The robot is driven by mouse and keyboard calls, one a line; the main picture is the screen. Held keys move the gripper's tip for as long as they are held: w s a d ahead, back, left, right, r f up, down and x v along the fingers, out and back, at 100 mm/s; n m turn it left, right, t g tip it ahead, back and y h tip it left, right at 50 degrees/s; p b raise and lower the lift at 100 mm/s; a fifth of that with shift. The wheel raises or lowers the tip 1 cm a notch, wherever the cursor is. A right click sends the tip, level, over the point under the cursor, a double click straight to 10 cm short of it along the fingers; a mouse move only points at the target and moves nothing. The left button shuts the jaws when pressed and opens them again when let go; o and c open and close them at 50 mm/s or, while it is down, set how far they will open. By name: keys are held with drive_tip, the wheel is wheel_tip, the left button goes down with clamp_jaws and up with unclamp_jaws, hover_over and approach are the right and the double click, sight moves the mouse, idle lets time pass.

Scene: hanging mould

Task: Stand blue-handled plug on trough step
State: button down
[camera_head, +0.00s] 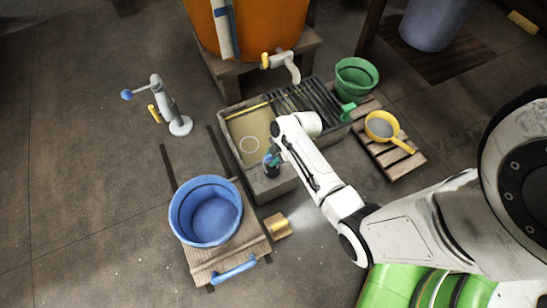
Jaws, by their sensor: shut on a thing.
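The trough (232,108) is a grey stone-like box near the middle of the view, with a yellowish area at its left end. A white ring (250,144) shows on that area. My gripper (273,155) is over the near part of the trough, to the right of the ring, and is shut on the blue-handled plug (271,168). The plug is small and dark with some blue showing, and it looks roughly upright. My gripper and wrist hide part of it. I cannot tell whether its bottom touches the trough step.
A blue tub (207,212) on a wooden cart stands front left, with a brass block (277,226) beside it. A grey stand (180,125) is to the left. An orange barrel (260,25) with a tap (283,62), a green bucket (356,77) and a yellow pan (381,125) are behind or right.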

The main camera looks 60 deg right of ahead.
drive_tip(key=shift+f, duration=0.1)
drive_tip(key=c, duration=0.9)
unclamp_jaws()
drive_tip(key=shift+r, duration=0.4)
drive_tip(key=p+v, duration=0.5)
drive_tip(key=v, duration=0.6)
drive_tip(key=s+a+r+m+g+h, duration=0.1)
drive_tip(key=s+a+r+m, duration=0.2)
drive_tip(key=a+r+m, duration=0.1)
drive_tip(key=s+a+r+m+g+h, duration=0.1)
drive_tip(key=s+a+r+m, duration=0.2)
drive_tip(key=a+m, duration=0.1)
drive_tip(key=s+a+r+m+g, duration=0.1)
drive_tip(key=s+a+r+m, duration=0.2)
drive_tip(key=a, duration=0.3)
drive_tip(key=shift+s+a+r+m+h, duration=0.2)
drive_tip(key=shift+r+m, duration=0.05)
drive_tip(key=shift+r, duration=0.2)
drive_tip(key=shift+s+a+r+m+h, duration=0.15)
drive_tip(key=shift+s+r+m+h, duration=0.1)
drive_tip(key=shift+r, duration=0.15)
